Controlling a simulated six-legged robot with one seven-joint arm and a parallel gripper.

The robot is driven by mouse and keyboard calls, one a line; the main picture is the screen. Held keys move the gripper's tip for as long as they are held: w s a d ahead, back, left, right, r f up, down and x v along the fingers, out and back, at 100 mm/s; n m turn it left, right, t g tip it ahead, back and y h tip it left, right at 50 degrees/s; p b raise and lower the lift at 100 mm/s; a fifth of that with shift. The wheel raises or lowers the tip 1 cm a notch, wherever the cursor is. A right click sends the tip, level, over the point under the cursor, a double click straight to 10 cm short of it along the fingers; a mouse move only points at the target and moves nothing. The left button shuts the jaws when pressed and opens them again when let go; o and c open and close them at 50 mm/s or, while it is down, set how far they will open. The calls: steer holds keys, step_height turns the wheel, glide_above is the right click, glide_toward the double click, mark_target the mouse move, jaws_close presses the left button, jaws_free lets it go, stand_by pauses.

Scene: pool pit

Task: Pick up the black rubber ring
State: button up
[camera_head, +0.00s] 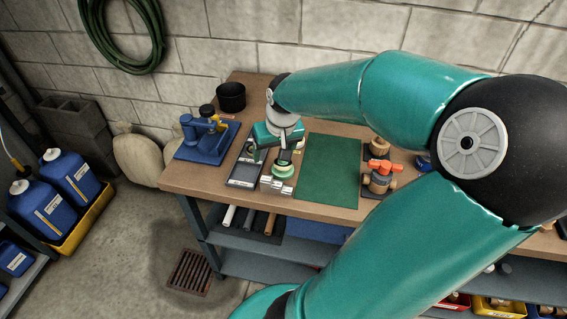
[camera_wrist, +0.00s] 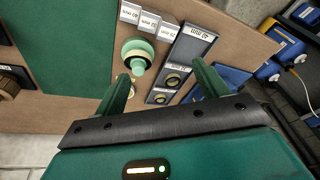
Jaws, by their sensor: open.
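Dark rings lie in a black sorting tray, which shows in the wrist view (camera_wrist: 188,48). One ring (camera_wrist: 173,78) is in a middle compartment, and another ring (camera_wrist: 160,98) is in the compartment nearer my gripper. Both look dark around a pale centre; their material is too small to tell.
A green stepped piece (camera_wrist: 136,55) stands close to the left finger, beside labelled grey blocks (camera_wrist: 146,23). A green mat (camera_head: 330,171) lies to the right on the wooden bench. A blue tool (camera_head: 205,139) and black pot (camera_head: 231,96) stand left. Brown-and-orange valve fittings (camera_head: 379,178) stand right.

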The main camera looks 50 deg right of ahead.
steer(key=s+d+r+m+t, duration=0.1)
steer(key=s+d+r, duration=0.2)
steer(key=s, duration=0.1)
steer(key=shift+t+h, duration=0.3)
steer(key=shift+h, duration=0.1)
steer(key=shift+d+x, duration=0.2)
steer(key=shift+x, duration=3.15)
steer(key=shift+d+x, duration=0.2)
steer(key=shift+x, duration=3.1)
steer(key=c, duration=1.1)
steer(key=shift+r, duration=0.1)
